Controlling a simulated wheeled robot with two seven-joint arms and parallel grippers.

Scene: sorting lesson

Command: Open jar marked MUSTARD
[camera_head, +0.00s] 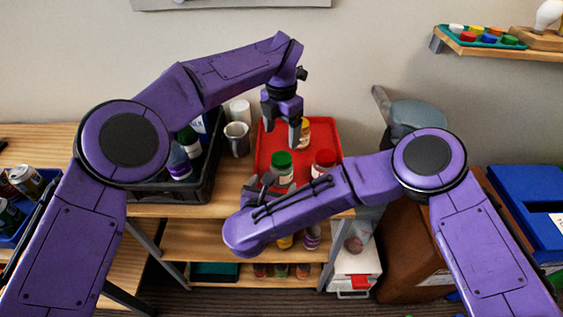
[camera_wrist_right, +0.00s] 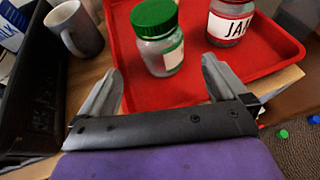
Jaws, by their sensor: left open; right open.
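A red tray (camera_head: 264,146) on the wooden table holds three jars. A yellow-lidded jar (camera_head: 304,133) stands at the back, partly hidden by my left gripper (camera_head: 282,125). That gripper is open and points down just left of this jar. A green-lidded jar (camera_head: 282,169) stands in front, and a red-lidded jar (camera_head: 323,164) at the right. In the right wrist view the red-lidded jar's label (camera_wrist_right: 230,25) reads JAM in part. No MUSTARD label is readable. My right gripper (camera_wrist_right: 160,82) is open and empty, with the green-lidded jar (camera_wrist_right: 165,52) just beyond its fingertips.
A mug (camera_head: 237,140) and a white cylinder (camera_head: 240,110) stand left of the tray. A black crate (camera_head: 205,180) with bottles is further left. Shelves with more items lie below the tabletop. A blue bin (camera_head: 525,200) is at the right.

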